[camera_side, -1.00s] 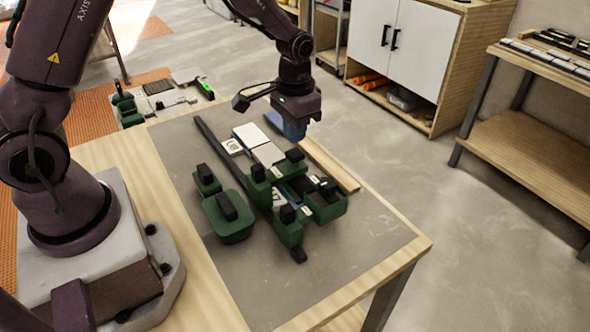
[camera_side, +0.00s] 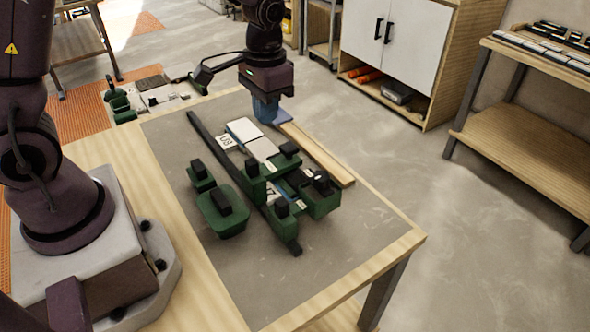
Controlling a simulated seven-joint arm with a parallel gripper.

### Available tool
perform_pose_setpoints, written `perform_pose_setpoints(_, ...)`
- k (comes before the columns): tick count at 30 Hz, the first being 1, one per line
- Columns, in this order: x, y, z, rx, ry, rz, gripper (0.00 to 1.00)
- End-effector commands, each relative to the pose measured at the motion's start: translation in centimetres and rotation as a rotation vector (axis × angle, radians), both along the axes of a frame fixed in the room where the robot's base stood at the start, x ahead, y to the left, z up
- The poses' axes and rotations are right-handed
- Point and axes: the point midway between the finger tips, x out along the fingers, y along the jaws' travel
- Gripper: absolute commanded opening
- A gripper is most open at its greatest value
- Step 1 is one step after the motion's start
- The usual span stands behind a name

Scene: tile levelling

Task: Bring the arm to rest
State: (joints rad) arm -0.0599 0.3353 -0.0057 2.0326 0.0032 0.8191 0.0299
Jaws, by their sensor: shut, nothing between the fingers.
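My gripper (camera_side: 266,108) is at the far end of the work table, pointing down, with blue fingers that are shut and empty. It is above or beside the far end of the tile row; I cannot tell its exact height. White tiles (camera_side: 262,148) lie in a row on the grey table top (camera_side: 300,270). Green blocks with black handles stand around the near end of the row, among them one large block (camera_side: 222,212) on the left. A long dark bar (camera_side: 228,160) lies along the row's left side.
A pale wooden strip (camera_side: 318,155) lies right of the tiles. A side table with tools (camera_side: 150,95) stands behind at the left. A white cabinet (camera_side: 400,45) and a wooden shelf (camera_side: 530,130) stand at the right. The near part of the table top is clear.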

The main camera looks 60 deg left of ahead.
Motion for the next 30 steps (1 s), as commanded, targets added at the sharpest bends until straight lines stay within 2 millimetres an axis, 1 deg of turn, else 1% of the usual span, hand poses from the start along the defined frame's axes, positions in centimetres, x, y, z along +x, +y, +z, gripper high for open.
perform_pose_setpoints(1,-1.2,-0.2,1.8,0.002,-0.027,0.001,0.00)
perform_pose_setpoints(6,-5.4,-0.7,6.6,0.006,-0.119,0.003,0.00)
perform_pose_setpoints(9,-7.9,-1.0,8.8,0.007,-0.187,0.001,0.00)
perform_pose_setpoints(12,-10.3,-1.3,10.7,0.008,-0.263,-0.002,0.00)
perform_pose_setpoints(16,-12.9,-1.6,12.4,0.008,-0.365,-0.008,0.00)
perform_pose_setpoints(18,-13.9,-1.7,13.2,0.008,-0.417,-0.011,0.00)
perform_pose_setpoints(21,-14.7,-1.8,14.1,0.007,-0.480,-0.016,0.00)
perform_pose_setpoints(25,-14.9,-1.9,15.1,0.007,-0.531,-0.020,0.00)
perform_pose_setpoints(30,-15.0,-1.9,15.3,0.007,-0.537,-0.022,0.00)
